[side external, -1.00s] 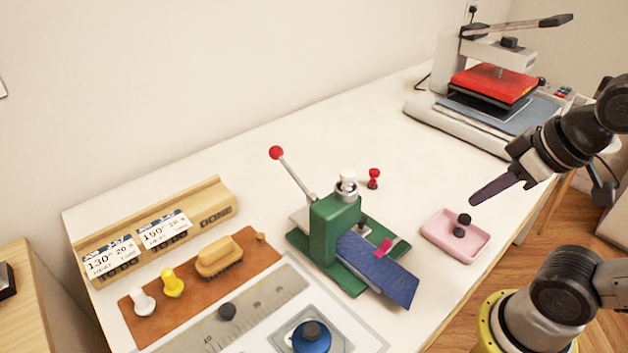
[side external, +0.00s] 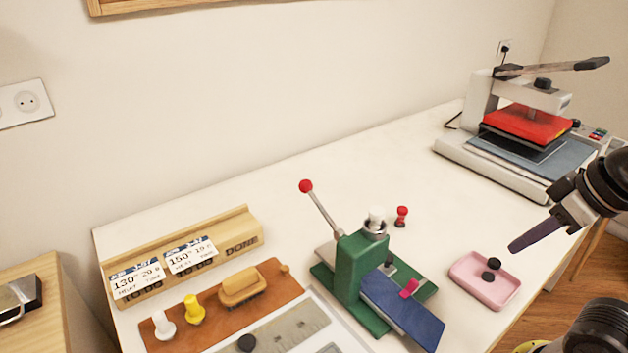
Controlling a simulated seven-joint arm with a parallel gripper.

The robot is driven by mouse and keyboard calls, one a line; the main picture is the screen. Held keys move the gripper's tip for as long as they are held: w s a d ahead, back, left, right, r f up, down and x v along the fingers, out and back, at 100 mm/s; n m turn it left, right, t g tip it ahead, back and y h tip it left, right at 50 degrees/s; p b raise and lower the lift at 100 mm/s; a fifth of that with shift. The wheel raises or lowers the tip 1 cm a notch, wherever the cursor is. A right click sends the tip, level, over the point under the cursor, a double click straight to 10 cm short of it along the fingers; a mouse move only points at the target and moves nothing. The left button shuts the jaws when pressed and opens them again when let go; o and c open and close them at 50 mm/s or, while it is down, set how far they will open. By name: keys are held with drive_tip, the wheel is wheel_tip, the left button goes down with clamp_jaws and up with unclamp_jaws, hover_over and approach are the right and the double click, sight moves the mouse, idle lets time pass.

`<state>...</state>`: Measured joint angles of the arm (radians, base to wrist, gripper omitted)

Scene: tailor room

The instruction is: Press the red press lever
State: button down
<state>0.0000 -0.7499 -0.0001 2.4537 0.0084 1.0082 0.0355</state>
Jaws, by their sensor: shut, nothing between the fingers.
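A green press (side external: 362,266) stands on the white table. Its metal lever with a red ball knob (side external: 306,186) rises up and to the left from behind the green body. A strip of blue cloth (side external: 404,308) with a small pink piece (side external: 409,288) on it lies across the front of the press. My gripper (side external: 512,248) is shut and empty. It points left and down above the pink tray, to the right of the press and well apart from the lever.
A pink tray (side external: 466,284) holds small black pieces. A red-headed stamp (side external: 402,216) stands behind the press. A white heat press (side external: 500,172) with a red plate stands at back right. A wooden card rack (side external: 253,229) and a brown mat (side external: 222,321) with tools lie at left.

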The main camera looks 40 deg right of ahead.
drive_tip(key=w+a+r+g+y, duration=0.1)
drive_tip(key=w+a+r, duration=0.1)
drive_tip(key=w+r, duration=0.8)
drive_tip(key=w+a+r+g, duration=0.1)
drive_tip(key=w+a+r, duration=0.35)
drive_tip(key=r, duration=0.95)
drive_tip(key=g, duration=0.3)
hover_over(308, 182)
drive_tip(key=d, duration=0.3)
wheel_tip(308, 182, down, 10)
drive_tip(key=shift+s+a+n+y, duration=0.25)
drive_tip(key=shift+s+n+y, duration=0.05)
drive_tip(key=shift+y, duration=0.1)
drive_tip(key=f, duration=0.4)
drive_tip(key=a+f, duration=0.1)
drive_tip(key=f, duration=0.4)
drive_tip(key=a+f, duration=0.1)
drive_tip(key=f, duration=0.3)
drive_tip(key=shift+w+f, duration=0.25)
drive_tip(key=shift+f, duration=0.05)
